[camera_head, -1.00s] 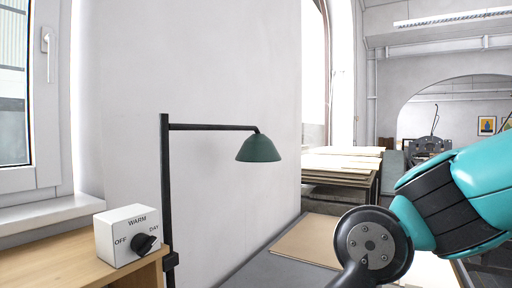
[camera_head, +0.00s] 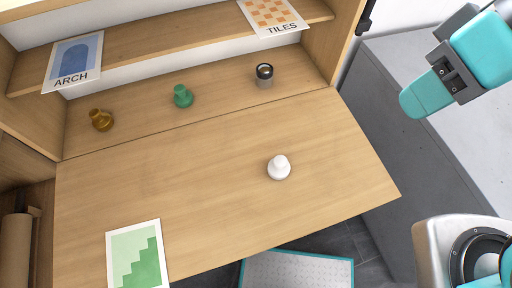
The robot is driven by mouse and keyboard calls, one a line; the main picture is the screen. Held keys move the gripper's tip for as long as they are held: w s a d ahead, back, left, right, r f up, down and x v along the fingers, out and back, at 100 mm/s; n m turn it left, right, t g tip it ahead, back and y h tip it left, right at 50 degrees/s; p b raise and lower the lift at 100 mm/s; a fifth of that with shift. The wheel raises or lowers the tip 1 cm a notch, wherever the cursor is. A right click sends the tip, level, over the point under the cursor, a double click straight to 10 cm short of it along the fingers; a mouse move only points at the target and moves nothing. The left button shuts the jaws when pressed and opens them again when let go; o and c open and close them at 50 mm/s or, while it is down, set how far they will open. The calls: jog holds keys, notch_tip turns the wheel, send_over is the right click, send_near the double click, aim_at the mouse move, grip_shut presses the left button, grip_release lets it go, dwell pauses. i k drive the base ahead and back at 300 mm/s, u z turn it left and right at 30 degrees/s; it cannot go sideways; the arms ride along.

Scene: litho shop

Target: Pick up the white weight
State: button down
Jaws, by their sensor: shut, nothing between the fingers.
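The white weight (camera_head: 279,168) stands upright on the wooden desk's drop-down leaf, right of its middle. My gripper (camera_head: 411,106) is at the upper right, over the grey surface beyond the desk's right edge. It is shut and empty, and well apart from the weight. Nothing hides the weight.
Behind the leaf stand a brown weight (camera_head: 101,120), a green weight (camera_head: 183,96) and a dark-topped grey cylinder (camera_head: 265,76). The ARCH card (camera_head: 75,62) and TILES card (camera_head: 273,14) hang at the shelf. A green stepped print (camera_head: 138,256) lies front left. The leaf around the white weight is clear.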

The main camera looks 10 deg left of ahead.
aim_at(278, 168)
jog(key=u, duration=0.7)
jog(key=k, duration=1.3)
jog(key=z, duration=0.5)
jog(key=i, duration=0.85)
jog(key=z, duration=0.35)
